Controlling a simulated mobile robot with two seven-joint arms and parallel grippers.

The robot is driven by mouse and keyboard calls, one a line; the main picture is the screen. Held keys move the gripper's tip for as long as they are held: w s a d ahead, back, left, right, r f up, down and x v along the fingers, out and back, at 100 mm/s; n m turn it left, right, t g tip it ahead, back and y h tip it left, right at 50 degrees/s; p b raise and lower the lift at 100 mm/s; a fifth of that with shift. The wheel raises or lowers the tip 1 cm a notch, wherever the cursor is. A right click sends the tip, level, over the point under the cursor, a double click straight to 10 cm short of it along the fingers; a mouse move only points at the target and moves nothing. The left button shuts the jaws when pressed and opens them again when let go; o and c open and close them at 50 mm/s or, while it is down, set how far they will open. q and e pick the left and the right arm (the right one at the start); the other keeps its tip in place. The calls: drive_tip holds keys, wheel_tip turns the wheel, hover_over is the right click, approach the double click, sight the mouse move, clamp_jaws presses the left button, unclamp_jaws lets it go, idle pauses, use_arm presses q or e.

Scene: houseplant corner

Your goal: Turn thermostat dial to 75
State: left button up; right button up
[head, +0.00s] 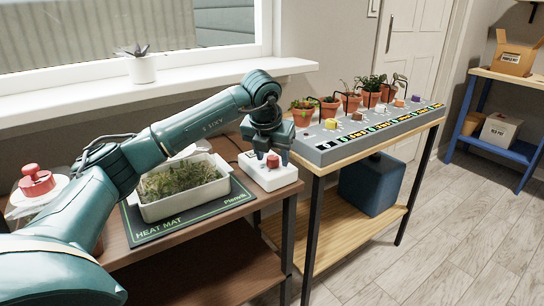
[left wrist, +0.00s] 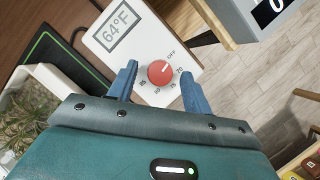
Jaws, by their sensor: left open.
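The thermostat (head: 268,177) is a white box with a red dial (head: 272,161) at the right end of the brown bench. In the left wrist view the dial (left wrist: 160,73) has OFF, 70, 75 and other numbers around it. Its pale mark appears to point up and right, towards OFF. The display (left wrist: 117,32) reads 64°F. My left gripper (head: 272,156) is above the thermostat and points down. Its open blue fingers (left wrist: 160,70) stand on either side of the dial, with visible gaps in the wrist view. My right gripper is not in view.
A white tray of seedlings (head: 165,209) sits on the heat mat (head: 200,222), left of the thermostat. A grey panel with colored knobs (head: 350,150) and several potted plants stands on the table to the right. A red-topped jar (head: 36,182) is at left.

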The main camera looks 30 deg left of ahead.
use_arm(q)
drive_tip(key=shift+c, duration=0.4)
drive_tip(key=c, duration=0.9)
